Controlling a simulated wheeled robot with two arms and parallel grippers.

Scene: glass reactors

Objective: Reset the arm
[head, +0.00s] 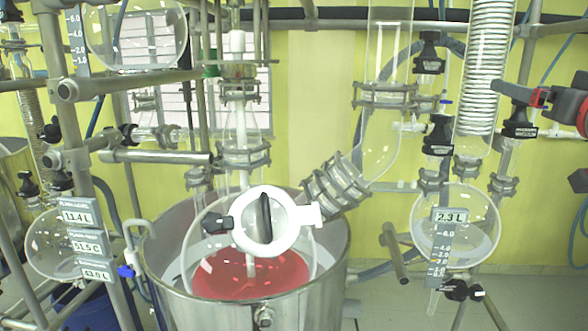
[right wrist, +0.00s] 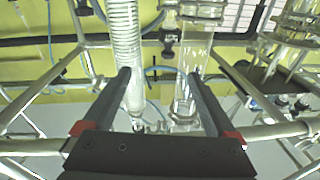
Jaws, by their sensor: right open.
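My right gripper (head: 517,94) reaches in from the right edge of the head view, at the height of the coiled glass condenser. Its dark fingers have red parts at their base. In the right wrist view the two fingers (right wrist: 160,76) stand wide apart with nothing held between them. Beyond them are the coiled condenser (right wrist: 123,50) and a straight glass tube (right wrist: 190,75). I cannot tell how far the fingertips are from the glass. My left gripper shows in neither view.
A steel vessel (head: 163,268) holds a glass reactor with red liquid (head: 250,278) and a white ring-shaped lid part (head: 237,236). A round flask labelled 2.3 L (head: 478,232) hangs below the condenser (head: 483,70). Metal frame bars (head: 135,82) and black valves (head: 520,122) crowd the space.

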